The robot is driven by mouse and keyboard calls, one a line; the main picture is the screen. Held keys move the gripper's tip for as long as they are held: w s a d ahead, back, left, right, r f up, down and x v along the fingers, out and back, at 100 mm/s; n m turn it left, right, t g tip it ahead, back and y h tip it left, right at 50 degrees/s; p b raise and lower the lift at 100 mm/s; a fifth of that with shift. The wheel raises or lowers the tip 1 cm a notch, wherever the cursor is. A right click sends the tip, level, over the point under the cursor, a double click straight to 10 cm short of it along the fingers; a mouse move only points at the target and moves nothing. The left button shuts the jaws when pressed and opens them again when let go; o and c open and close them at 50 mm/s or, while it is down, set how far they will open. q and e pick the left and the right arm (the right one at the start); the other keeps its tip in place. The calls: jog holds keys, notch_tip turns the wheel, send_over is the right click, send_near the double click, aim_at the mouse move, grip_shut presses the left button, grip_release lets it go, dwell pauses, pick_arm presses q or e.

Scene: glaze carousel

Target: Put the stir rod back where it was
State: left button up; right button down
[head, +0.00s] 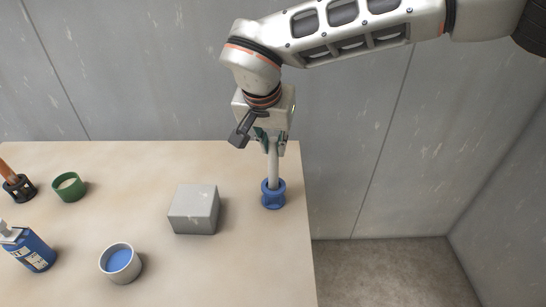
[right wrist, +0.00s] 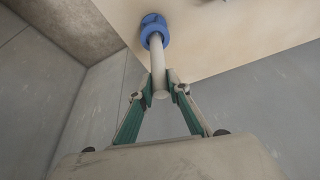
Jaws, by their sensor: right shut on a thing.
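The stir rod (head: 272,170) is a pale, whitish stick, standing about upright in the head view. Its lower end is at a blue round holder (head: 273,196) near the table's right edge. My right gripper (head: 270,143) is shut on the rod's upper end, above the holder. In the right wrist view the rod (right wrist: 157,68) runs from between the fingertips (right wrist: 161,92) to the blue holder (right wrist: 154,30). The rod's bottom tip is hidden by the holder, so how deep it sits cannot be told. My left gripper is not in view.
A grey block (head: 194,210) sits left of the blue holder on the table (head: 130,185). Farther left are a white cup with blue contents (head: 120,262), a green cup (head: 69,186), a blue bottle (head: 32,250) and a dark holder with a brown stick (head: 19,187).

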aim_at(272, 154)
notch_tip(272, 154, down, 4)
jog(key=shift+r, duration=0.25)
jog(key=c, duration=1.9)
grip_release()
jog(key=shift+f, duration=0.2)
jog(key=shift+r, duration=0.15)
